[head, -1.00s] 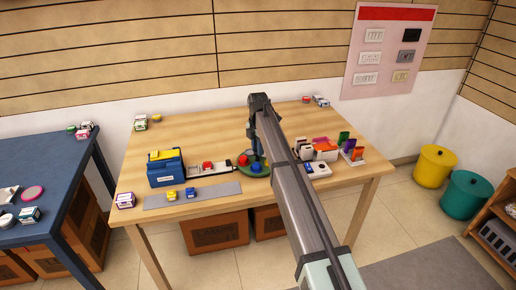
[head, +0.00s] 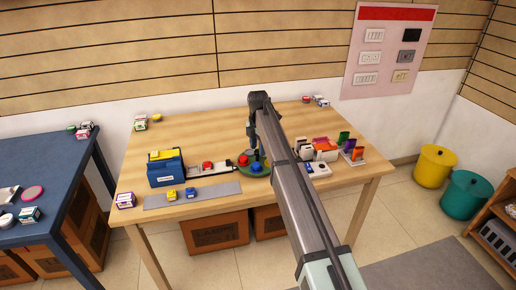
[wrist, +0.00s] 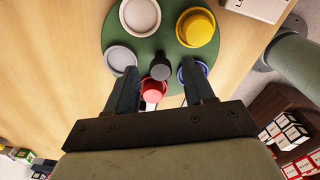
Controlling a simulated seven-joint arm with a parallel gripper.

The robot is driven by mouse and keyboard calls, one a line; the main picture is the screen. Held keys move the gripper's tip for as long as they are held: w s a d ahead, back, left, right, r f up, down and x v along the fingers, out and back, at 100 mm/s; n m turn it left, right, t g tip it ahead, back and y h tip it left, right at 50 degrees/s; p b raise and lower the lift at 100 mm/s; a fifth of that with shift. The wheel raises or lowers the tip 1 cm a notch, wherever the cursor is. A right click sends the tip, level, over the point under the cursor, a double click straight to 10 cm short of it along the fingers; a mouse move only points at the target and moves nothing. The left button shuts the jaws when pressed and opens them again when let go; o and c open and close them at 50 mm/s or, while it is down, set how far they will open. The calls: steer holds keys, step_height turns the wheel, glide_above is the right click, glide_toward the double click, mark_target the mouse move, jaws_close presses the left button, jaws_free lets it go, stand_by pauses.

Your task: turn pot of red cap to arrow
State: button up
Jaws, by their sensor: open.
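A round green turntable (wrist: 117,85) carries several small pots around a dark centre knob (wrist: 160,67). The pot with the red cap (wrist: 153,91) is on the near side, between my fingers in the wrist view. A blue-capped pot (wrist: 185,72) is partly hidden behind my right finger. A yellow-capped pot (wrist: 198,28) and two pale round pots (wrist: 140,14) are on the far and left sides. My gripper (wrist: 159,70) is open above the turntable; contact cannot be told. In the head view the turntable (head: 264,173) is partly hidden by my arm. I cannot make out the arrow.
A blue box with a yellow top (head: 165,170) and a grey strip (head: 215,191) lie left of the turntable. A pale tray with a red item (head: 207,165) adjoins it. Cards and small boxes (head: 325,148) stand on the right. The table's back (head: 200,115) is mostly clear.

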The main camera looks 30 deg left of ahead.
step_height(320, 180, up, 13)
stand_by(0.5)
stand_by(0.3)
